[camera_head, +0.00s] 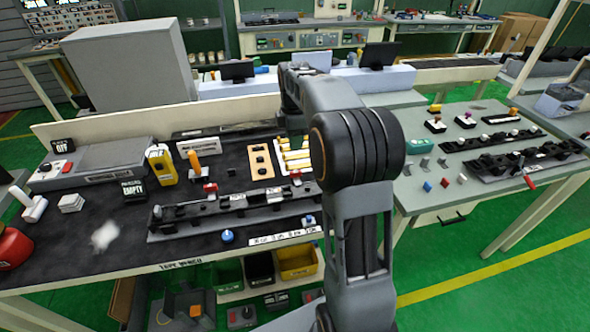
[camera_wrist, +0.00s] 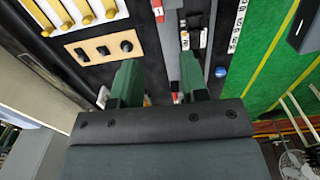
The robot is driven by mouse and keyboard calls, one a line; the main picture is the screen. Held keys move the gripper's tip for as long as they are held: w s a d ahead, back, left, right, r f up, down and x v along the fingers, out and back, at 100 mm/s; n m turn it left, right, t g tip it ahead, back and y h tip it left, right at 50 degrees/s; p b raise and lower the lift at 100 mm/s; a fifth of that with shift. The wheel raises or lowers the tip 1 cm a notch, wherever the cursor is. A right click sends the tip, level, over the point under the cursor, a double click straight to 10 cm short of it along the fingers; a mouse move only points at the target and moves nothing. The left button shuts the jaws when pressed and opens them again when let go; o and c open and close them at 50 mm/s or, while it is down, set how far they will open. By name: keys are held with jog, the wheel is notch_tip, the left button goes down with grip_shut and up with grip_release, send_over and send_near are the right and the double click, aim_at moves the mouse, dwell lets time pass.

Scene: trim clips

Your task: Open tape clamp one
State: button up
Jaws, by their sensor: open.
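In the wrist view my gripper (camera_wrist: 160,62) has its two green fingers spread apart with nothing held between them. A red clamp piece with a label that seems to read 1 (camera_wrist: 158,14) lies beyond the fingertips, near the top. It seems to be the red piece (camera_head: 296,176) at the rail's right part in the head view. Another red piece (camera_wrist: 175,97) shows low between the fingers, partly hidden; it seems to match the left red piece (camera_head: 210,187). The dark clamp rail (camera_head: 185,228) runs along the bench front. My arm hides the rail's right end.
A wooden panel with black knobs (camera_head: 260,162) and yellow rods (camera_head: 295,160) stand behind the rail. A yellow holder (camera_head: 161,165) and an orange-handled tool (camera_head: 195,163) are at left. A blue knob (camera_head: 227,236) sits in front. A second bench (camera_head: 415,205) is at right.

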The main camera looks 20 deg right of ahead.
aim_at(294, 171)
notch_tip(294, 171, down, 13)
jog(key=shift+f+p, duration=0.15)
jog(key=shift+p, duration=0.25)
grip_shut()
dwell(0.5)
